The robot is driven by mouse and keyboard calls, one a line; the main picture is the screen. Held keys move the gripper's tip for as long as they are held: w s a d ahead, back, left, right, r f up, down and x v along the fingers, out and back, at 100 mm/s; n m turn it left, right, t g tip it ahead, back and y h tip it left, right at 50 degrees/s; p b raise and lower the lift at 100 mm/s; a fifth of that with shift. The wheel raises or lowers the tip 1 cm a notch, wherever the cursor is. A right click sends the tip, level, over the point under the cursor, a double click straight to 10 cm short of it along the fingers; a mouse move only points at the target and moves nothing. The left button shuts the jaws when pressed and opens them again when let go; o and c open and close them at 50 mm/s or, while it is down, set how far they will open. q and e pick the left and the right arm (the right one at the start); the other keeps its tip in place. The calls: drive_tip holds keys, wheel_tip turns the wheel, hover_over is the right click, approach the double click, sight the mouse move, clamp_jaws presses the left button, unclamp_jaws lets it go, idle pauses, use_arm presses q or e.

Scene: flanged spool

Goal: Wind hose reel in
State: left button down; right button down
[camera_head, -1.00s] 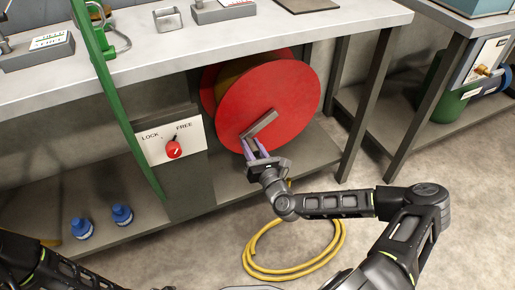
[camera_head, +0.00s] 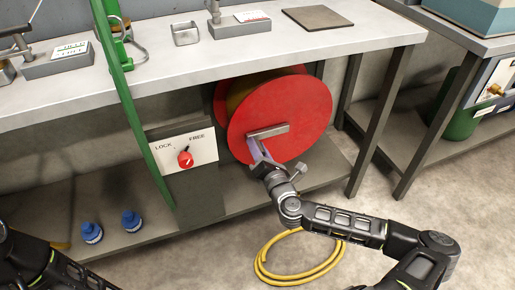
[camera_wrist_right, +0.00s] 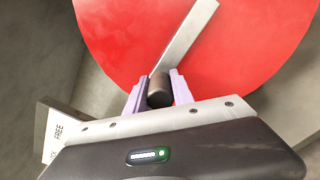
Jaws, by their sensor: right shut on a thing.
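The hose reel (camera_head: 290,105) is a spool with a large red flange, mounted under the workbench. A grey crank bar (camera_head: 270,131) lies on its face, nearly level in the head view. My right gripper (camera_head: 259,153) is at the bar's left end. The right wrist view shows its lilac fingers shut on the dark crank handle (camera_wrist_right: 159,90). Yellow hose (camera_head: 290,268) lies in loops on the floor in front, partly behind my right arm. A red knob (camera_head: 185,159) sits on the LOCK/FREE plate left of the reel; its exact pointing is unclear. My left gripper is out of frame.
The workbench top (camera_head: 350,38) overhangs the reel. A green curved bar (camera_head: 130,110) runs down past the LOCK/FREE plate (camera_head: 205,150). Blue-capped bottles (camera_head: 131,220) stand on the lower shelf. A bench leg (camera_head: 378,110) stands right of the reel.

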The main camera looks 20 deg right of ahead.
drive_tip(key=c, duration=1.1)
unclamp_jaws()
drive_tip(key=s+p, duration=0.1)
drive_tip(key=s, duration=0.7)
drive_tip(key=shift+w+a, duration=0.1)
